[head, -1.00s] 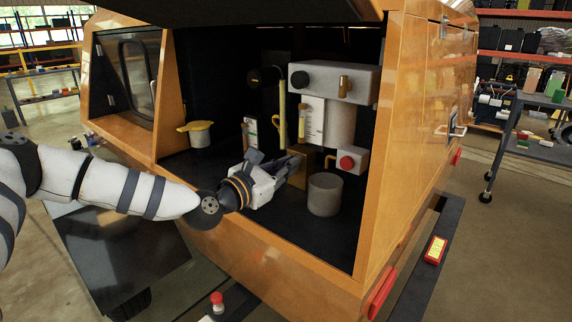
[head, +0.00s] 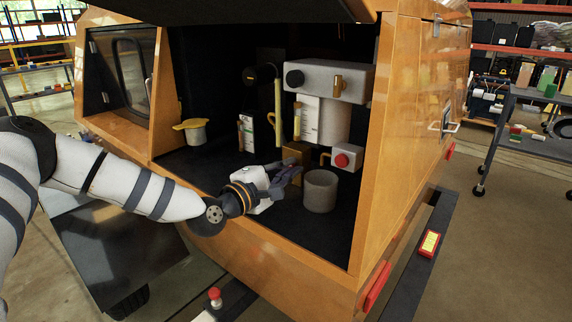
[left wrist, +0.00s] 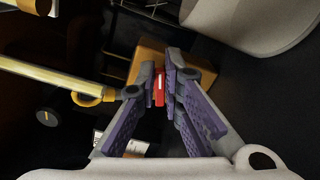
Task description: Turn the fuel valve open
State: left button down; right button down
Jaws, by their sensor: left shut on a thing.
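The fuel valve shows as a small red handle (left wrist: 159,88) in the left wrist view, beside a tan-brown block (left wrist: 150,62). The same block (head: 297,152) stands inside the orange housing in the head view, where my gripper hides the red handle. My left gripper (head: 296,166) reaches in over the housing's front edge, low in front of the block. In the left wrist view its purple-padded fingers (left wrist: 164,82) are closed on the red handle near their tips. My right gripper is in neither view.
A grey cylindrical cup (head: 321,191) stands close to the right of my gripper. A white box with a red button (head: 342,160) is behind it. A yellow tube (head: 278,110) rises behind the gripper.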

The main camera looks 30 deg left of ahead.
pick_arm(q)
jog(key=shift+f+m+p, duration=0.15)
jog(key=shift+m+p, duration=0.05)
jog(key=shift+m, duration=0.75)
jog(key=shift+f+m+p, duration=0.15)
jog(key=shift+m+p, duration=0.05)
jog(key=shift+m, duration=0.75)
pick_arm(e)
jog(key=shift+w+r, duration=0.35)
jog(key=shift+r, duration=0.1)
pick_arm(q)
jog(key=c, duration=1.7)
grip_release()
jog(key=s, duration=0.7)
jog(key=s+a, duration=0.1)
jog(key=s, duration=0.2)
jog(key=shift+s, duration=1.05)
jog(key=shift+f, duration=0.15)
